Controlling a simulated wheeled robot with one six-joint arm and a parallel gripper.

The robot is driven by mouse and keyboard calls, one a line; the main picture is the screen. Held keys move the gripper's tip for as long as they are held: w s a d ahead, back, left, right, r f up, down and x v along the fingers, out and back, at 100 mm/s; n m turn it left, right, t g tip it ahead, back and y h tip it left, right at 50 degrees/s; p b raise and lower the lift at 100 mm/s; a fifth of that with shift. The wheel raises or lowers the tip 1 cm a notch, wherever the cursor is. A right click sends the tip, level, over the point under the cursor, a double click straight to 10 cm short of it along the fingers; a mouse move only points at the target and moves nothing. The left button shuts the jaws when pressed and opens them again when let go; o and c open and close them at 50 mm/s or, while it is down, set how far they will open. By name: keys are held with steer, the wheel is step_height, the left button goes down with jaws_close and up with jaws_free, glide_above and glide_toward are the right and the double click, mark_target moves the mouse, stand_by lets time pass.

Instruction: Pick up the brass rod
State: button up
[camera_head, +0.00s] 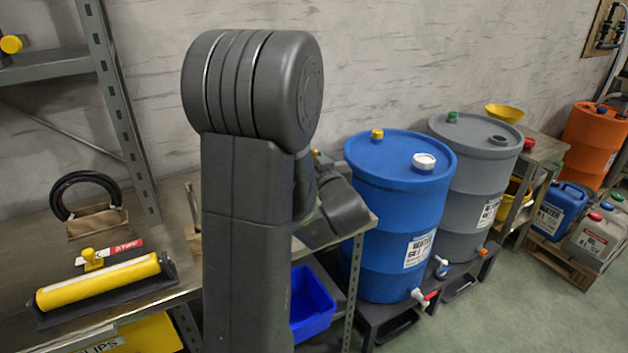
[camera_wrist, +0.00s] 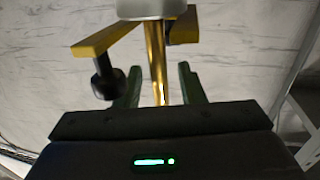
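The brass rod (camera_wrist: 155,55) shows in the wrist view as a shiny golden bar running down from a pale rounded block (camera_wrist: 151,8) toward my gripper's palm. My gripper (camera_wrist: 160,78) has its two green fingers on either side of the rod, with a visible gap at both sides. It is open and not closed on the rod. The rod's lower end is lost near the dark palm. In the head view my own arm covers the middle, and I cannot make out the rod or the fingertips there.
Yellow bars (camera_wrist: 104,39) flank the rod, and a black knob (camera_wrist: 108,82) hangs close to the left finger. In the head view a workbench (camera_head: 140,306) holds a yellow roller (camera_head: 98,281). A blue drum (camera_head: 392,210) and a grey drum (camera_head: 470,185) stand at right.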

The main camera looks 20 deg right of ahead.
jaws_close()
